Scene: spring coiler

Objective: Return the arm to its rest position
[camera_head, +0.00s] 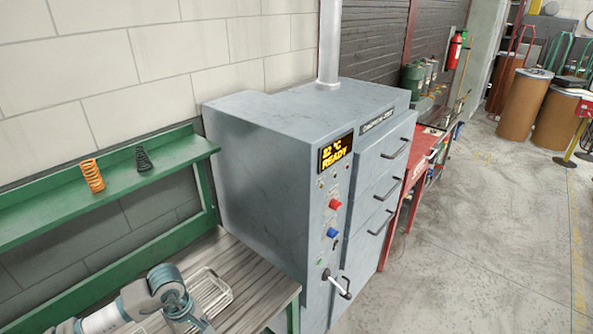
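My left arm comes in from the bottom left, over the wooden bench (255,285). Its gripper (196,318) points down near the wire basket (212,296) on the bench. The frame's bottom edge cuts it off, and its fingertips are not clear, so I cannot tell whether it is open or shut. I see nothing held in it. My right arm and gripper are not in view.
A grey cabinet machine (265,165) stands right of the bench. Its display (336,153) reads 22 °C READY. A lever (340,286) juts from its front. An orange spring (92,176) and black spring (143,159) stand on the green shelf (45,212). Floor at right is open.

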